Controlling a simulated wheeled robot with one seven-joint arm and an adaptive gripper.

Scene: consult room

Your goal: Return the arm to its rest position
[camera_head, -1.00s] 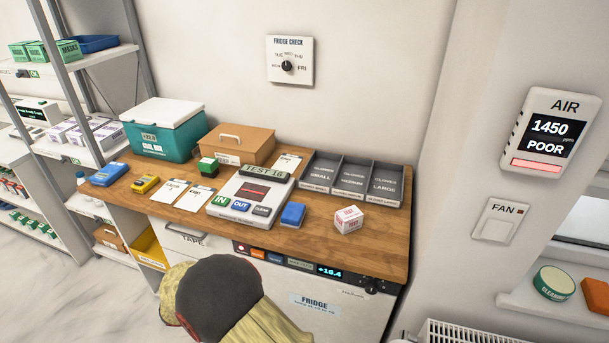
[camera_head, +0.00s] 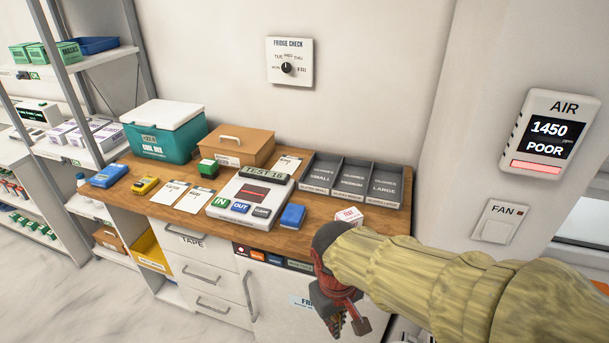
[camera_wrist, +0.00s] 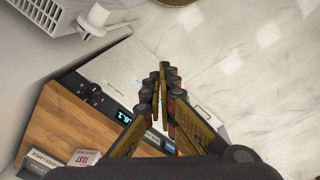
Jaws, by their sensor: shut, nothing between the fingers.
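My arm (camera_head: 450,270) reaches in from the right edge in the head view, across the front right of the counter. My gripper (camera_head: 345,318) points down in front of the fridge (camera_head: 285,292), below the counter edge. In the wrist view my gripper (camera_wrist: 163,72) has its fingers together with nothing between them. The fridge front and its lit display (camera_wrist: 124,116) lie beyond the fingers there. The arm hides much of the fridge front and the counter's right end in the head view.
The wooden counter (camera_head: 290,242) carries a test device (camera_head: 222,210), a blue box (camera_head: 292,216), a white test box (camera_head: 349,215) and a grey divided tray (camera_head: 352,199). A radiator (camera_wrist: 40,14) shows in the wrist view. The floor (camera_head: 60,285) at left is clear.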

